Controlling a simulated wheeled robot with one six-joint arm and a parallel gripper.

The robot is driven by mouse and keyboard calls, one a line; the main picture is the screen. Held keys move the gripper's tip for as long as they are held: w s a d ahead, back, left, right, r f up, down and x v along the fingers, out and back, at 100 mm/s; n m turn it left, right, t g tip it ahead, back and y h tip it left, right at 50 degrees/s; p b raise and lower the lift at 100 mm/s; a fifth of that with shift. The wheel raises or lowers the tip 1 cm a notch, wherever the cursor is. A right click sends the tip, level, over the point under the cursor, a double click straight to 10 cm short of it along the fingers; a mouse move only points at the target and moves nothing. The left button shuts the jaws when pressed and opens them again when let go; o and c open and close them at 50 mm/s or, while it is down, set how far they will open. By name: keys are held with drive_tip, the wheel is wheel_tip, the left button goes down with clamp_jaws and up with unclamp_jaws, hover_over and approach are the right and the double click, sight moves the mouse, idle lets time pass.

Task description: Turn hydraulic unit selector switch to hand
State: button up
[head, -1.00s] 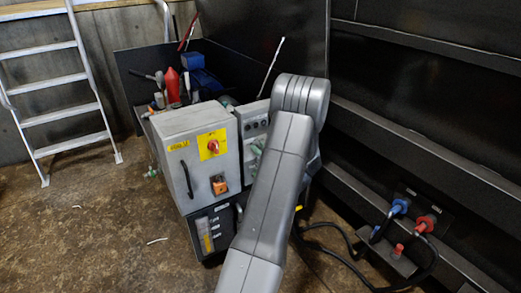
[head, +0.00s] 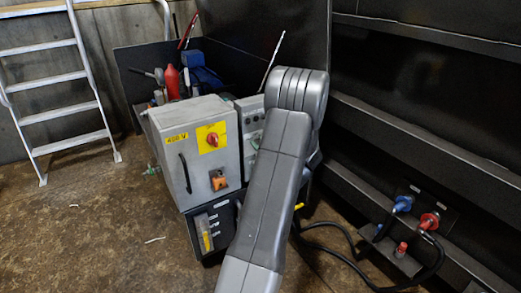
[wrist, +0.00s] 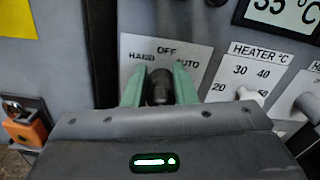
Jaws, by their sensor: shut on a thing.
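The selector switch (wrist: 159,88) is a dark knob on a white plate (wrist: 130,70) marked HAND, OFF and AUTO in the wrist view. HAND is at the left, OFF at the top and AUTO at the right. My gripper (wrist: 159,82) has its two green fingers on either side of the knob and is shut on it. The knob's exact pointing is hard to tell between the fingers. In the head view my forearm hides the gripper and the switch, and the grey control panel (head: 251,114) shows only partly.
A heater dial (wrist: 250,96) is close right of the fingers, with a temperature display (wrist: 283,18) above. A grey cabinet (head: 160,148) with a red rotary switch (head: 212,140) and an orange padlock (head: 219,182) stands left of the panel. Dark ledges rise at the right.

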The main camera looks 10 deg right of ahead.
drive_tip(key=n+b, duration=0.1)
drive_tip(key=b, duration=0.1)
drive_tip(key=n+b, duration=0.1)
drive_tip(key=b, duration=0.1)
drive_tip(key=f+n+b, duration=0.1)
drive_tip(key=n, duration=0.1)
drive_tip(key=shift+s+a+b, duration=0.1)
drive_tip(key=shift+a+b, duration=0.2)
drive_tip(key=shift+b, duration=0.1)
drive_tip(key=n+b, duration=0.2)
drive_tip(key=b, duration=0.1)
drive_tip(key=shift+a, duration=0.1)
drive_tip(key=shift+r, duration=0.1)
drive_tip(key=o, duration=0.7)
drive_tip(key=p+v, duration=0.3)
drive_tip(key=v, duration=1.1)
drive_tip(key=shift+r, duration=0.1)
